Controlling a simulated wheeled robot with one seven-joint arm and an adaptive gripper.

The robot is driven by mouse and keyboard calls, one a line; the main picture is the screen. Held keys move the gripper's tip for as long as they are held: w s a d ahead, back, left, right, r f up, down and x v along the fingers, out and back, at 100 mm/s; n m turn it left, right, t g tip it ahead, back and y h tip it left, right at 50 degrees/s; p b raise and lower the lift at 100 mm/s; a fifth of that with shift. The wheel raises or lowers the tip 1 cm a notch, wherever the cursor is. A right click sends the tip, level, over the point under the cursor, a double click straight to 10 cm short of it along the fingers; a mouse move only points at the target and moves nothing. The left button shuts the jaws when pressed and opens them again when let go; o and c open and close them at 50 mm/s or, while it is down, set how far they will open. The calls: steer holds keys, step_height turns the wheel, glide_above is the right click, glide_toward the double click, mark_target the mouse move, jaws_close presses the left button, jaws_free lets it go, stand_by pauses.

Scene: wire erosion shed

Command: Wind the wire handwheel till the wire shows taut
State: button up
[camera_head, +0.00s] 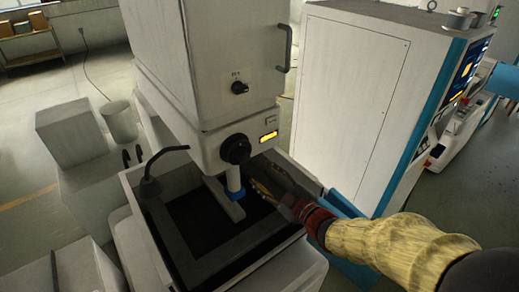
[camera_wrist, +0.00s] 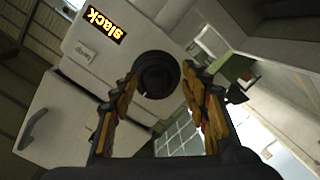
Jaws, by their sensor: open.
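The wire handwheel (camera_head: 235,149) is a round black knob on the front of the white machine head. In the wrist view the handwheel (camera_wrist: 156,74) lies ahead, between and beyond my fingertips. A lit display (camera_head: 268,136) sits to its right; in the wrist view the display (camera_wrist: 105,25) appears upside down and reads "slack" in yellow. My gripper (camera_head: 258,186) is below and right of the handwheel, its fingers partly dark in the head view. In the wrist view my gripper (camera_wrist: 161,88) is open and empty, its two fingers apart. I see no contact with the handwheel.
A smaller black knob (camera_head: 239,88) and a door handle (camera_head: 285,47) are on the upper cabinet. A bent black hose (camera_head: 163,160) stands left. A white-and-blue cabinet (camera_head: 350,95) bounds the right.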

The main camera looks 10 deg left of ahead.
mark_target(246, 159)
steer(key=shift+n+y, duration=0.5)
steer(key=shift+y, duration=0.2)
steer(key=w+a+r, duration=0.1)
steer(key=a, duration=0.1)
steer(key=w+a+r+p, duration=0.1)
steer(key=a, duration=0.1)
steer(key=w+a+p, duration=0.1)
steer(key=a, duration=0.2)
steer(key=shift+w+r, duration=0.2)
steer(key=shift+r, duration=0.2)
steer(key=c, duration=0.3)
steer(key=c, duration=0.8)
steer(key=shift+c, duration=0.3)
steer(key=shift+f, duration=0.1)
